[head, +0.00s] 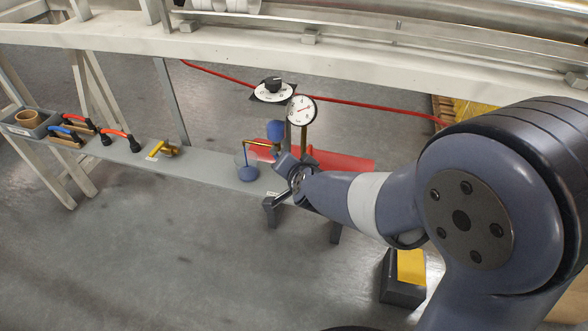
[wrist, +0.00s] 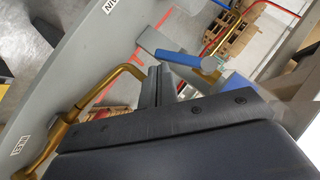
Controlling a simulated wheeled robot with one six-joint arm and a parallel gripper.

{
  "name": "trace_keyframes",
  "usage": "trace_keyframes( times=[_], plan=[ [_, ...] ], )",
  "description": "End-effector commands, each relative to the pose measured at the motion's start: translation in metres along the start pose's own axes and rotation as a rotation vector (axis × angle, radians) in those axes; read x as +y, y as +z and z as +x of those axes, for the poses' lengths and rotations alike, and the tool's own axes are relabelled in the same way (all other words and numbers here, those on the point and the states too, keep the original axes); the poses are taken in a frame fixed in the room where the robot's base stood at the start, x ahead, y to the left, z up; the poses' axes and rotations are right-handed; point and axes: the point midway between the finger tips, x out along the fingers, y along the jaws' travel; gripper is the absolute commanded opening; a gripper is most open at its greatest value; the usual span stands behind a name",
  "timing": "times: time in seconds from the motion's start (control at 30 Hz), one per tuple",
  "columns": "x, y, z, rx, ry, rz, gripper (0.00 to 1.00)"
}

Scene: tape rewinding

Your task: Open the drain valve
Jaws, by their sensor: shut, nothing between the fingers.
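In the wrist view a blue lever-like bar (wrist: 185,60) with a grey end lies just beyond my fingers; I cannot tell for sure that it is the drain valve's handle. A bent brass pipe (wrist: 118,72) runs left of the fingers. My gripper (wrist: 165,75) is shut and empty, its tips close to the blue bar; contact cannot be judged. In the head view a blue cylinder (head: 275,130) and thin pipework stand below the gauge (head: 301,110), above a clear cup with blue contents (head: 248,173). My wrist (head: 300,180) hides part of this area.
A red sheet (head: 340,163) lies behind my wrist. Open floor lies in front.

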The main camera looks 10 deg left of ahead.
Motion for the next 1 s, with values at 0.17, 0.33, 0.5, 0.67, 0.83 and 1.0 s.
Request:
trace_keyframes(
  times=[0.17,0.33,0.5,0.67,0.83,1.0],
  plan=[
    [0.0,-0.001,-0.001,0.0,0.001,0.0,0.0],
    [-0.003,-0.003,-0.003,0.0,0.001,0.0,0.0],
    [-0.009,-0.008,-0.008,0.0,0.001,0.001,0.0],
    [-0.011,-0.01,-0.01,0.0,0.001,0.001,0.0],
    [-0.01,-0.01,-0.01,0.0,0.001,0.001,0.0],
    [-0.01,-0.011,-0.01,0.001,0.001,0.001,0.0]
  ],
)
